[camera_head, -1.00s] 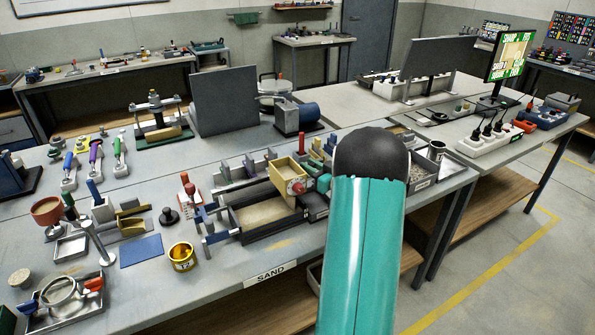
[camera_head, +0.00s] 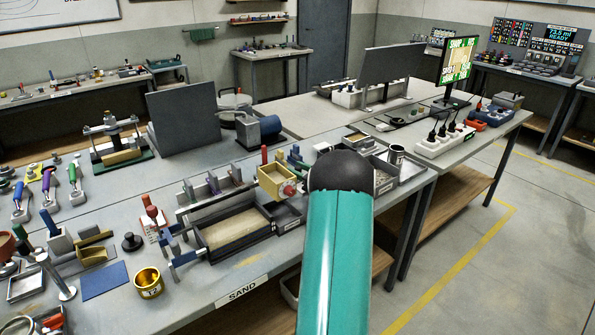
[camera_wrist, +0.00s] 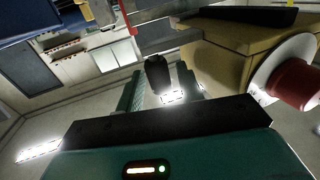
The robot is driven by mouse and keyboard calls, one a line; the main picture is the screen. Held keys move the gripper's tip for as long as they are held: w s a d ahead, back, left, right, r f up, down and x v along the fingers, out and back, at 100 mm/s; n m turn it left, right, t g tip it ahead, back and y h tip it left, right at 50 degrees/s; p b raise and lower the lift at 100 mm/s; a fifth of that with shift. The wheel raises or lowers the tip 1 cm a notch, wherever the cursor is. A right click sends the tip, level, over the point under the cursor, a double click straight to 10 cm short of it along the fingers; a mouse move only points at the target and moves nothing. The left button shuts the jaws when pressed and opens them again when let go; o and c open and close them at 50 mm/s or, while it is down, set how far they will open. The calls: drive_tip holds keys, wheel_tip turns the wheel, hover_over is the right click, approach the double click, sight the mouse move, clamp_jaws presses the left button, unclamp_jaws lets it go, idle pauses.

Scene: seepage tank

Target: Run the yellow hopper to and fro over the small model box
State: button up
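The yellow hopper (camera_head: 275,183) is a small box with a red knob on its right side. It is over the back right part of the small model box (camera_head: 205,252), a dark tray of sand whose sand surface shows clear. In the wrist view the yellow hopper (camera_wrist: 225,62) is large and close at the upper right, with its red knob on a pale disc. My gripper (camera_wrist: 170,122) shows as a dark bar across the lower wrist view. In the head view my arm's black and teal link hides the gripper.
A gold cup (camera_head: 149,283) and a blue mat (camera_head: 104,281) are left of the box. Blue-handled clamps (camera_head: 183,258) stand at its left end. A metal cup (camera_head: 396,154) and trays are at the right. Dark panels (camera_head: 185,118) stand behind. The bench's front strip is mostly clear.

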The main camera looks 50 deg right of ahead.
drive_tip(key=shift+s, duration=0.1)
drive_tip(key=s, duration=1.3)
drive_tip(key=shift+s+a, duration=0.2)
drive_tip(key=shift+s, duration=0.1)
drive_tip(key=shift+o, duration=0.2)
drive_tip(key=shift+d, duration=0.1)
